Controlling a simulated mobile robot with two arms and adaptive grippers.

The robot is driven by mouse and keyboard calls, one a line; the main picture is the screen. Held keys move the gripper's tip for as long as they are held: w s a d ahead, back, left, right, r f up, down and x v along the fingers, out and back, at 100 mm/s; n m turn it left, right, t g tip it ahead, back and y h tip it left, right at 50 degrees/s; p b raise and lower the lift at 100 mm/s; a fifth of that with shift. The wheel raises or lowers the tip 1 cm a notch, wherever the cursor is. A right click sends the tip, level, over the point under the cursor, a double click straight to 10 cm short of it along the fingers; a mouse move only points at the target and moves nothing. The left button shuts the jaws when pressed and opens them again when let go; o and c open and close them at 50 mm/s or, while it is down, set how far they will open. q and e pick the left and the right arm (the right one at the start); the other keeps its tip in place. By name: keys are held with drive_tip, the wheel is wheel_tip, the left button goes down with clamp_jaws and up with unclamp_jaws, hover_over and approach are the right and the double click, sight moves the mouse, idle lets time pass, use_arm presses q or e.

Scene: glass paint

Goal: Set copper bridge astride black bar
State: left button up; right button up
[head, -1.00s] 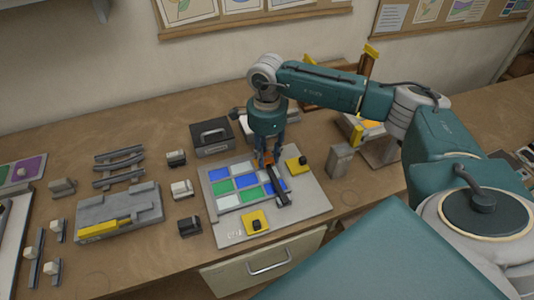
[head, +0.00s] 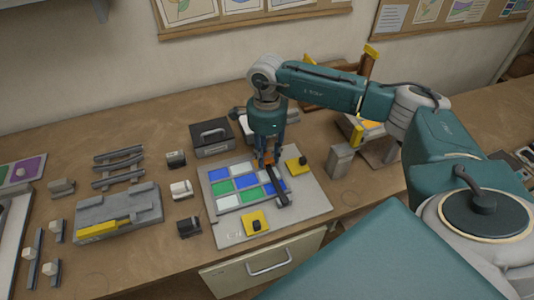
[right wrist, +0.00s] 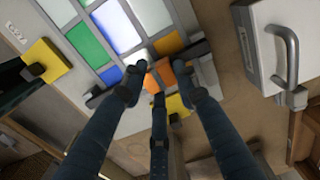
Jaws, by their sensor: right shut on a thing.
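The copper bridge (right wrist: 165,72) is orange and sits between the fingertips of my right gripper (right wrist: 158,84). In the head view the right gripper (head: 268,160) points down over the glass panel, shut on the bridge, which is mostly hidden there. The black bar (head: 276,186) lies across the panel's right part, its far end under the gripper. In the right wrist view, dark bar ends (right wrist: 97,97) show on both sides of the bridge. The bridge is over or at the bar; I cannot tell if it touches. My left gripper is not in view.
The panel board (head: 310,208) carries blue, green and white panes. Yellow blocks with black knobs (head: 255,223) stand on it. A dark box with a handle (head: 212,137) is behind left. A grey fixture (head: 120,212) and small blocks stand further left. A grey post (head: 340,160) is to the right.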

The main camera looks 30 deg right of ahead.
drive_tip(key=shift+f, duration=0.1)
drive_tip(key=shift+f+b, duration=0.55)
drive_tip(key=shift+r, duration=0.1)
drive_tip(key=shift+r+p, duration=0.3)
drive_tip(key=shift+r, duration=0.3)
idle(0.7)
drive_tip(key=shift+f+b, duration=0.2)
drive_tip(key=shift+b, duration=0.1)
drive_tip(key=shift+f+b, duration=0.45)
drive_tip(key=shift+f, duration=0.05)
drive_tip(key=shift+r, duration=0.1)
drive_tip(key=shift+r+p, duration=0.3)
drive_tip(key=shift+r, duration=0.3)
